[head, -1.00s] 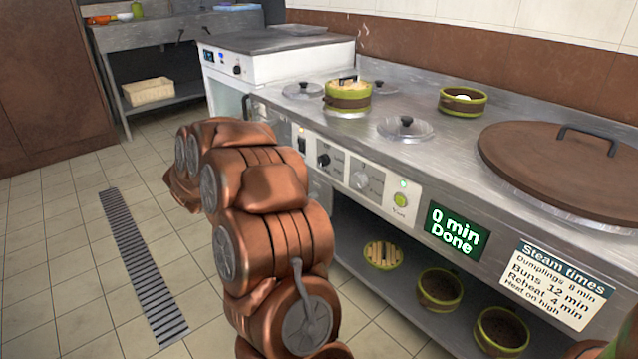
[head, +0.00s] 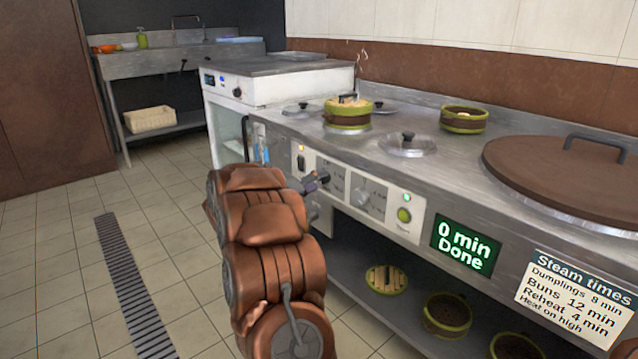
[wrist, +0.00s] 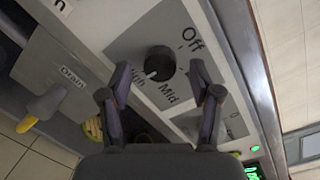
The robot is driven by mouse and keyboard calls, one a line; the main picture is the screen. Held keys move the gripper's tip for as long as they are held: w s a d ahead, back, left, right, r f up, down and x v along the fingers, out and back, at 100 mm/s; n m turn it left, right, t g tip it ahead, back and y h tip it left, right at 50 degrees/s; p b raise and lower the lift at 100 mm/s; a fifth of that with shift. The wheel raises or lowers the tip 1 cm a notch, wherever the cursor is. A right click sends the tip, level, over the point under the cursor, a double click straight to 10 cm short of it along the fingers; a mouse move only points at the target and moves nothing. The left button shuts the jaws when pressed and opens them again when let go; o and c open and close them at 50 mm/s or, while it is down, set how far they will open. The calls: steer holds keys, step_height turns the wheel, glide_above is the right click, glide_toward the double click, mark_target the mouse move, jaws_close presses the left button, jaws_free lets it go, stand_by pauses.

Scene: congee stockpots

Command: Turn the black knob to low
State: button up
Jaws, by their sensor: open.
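The black knob (wrist: 160,62) is on the control panel in the wrist view, with a pale pointer mark aimed toward "High". "Off" and "Mid" also show around it; I see no "Low" label, and a finger covers part of the dial. My gripper (wrist: 160,74) is open, with one finger on each side of the knob and gaps visible. I cannot tell how far the tips are from the panel. In the head view my gripper (head: 308,183) is at the panel beside the knob (head: 323,176), partly hiding it.
A yellow-tipped drain lever (wrist: 42,106) is at left in the wrist view. Steamer baskets, lids and a large brown lid (head: 565,175) are on the counter (head: 400,175).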

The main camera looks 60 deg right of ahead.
steer(key=shift+s+d, duration=0.1)
steer(key=shift+d, duration=0.6)
steer(key=c, duration=1.1)
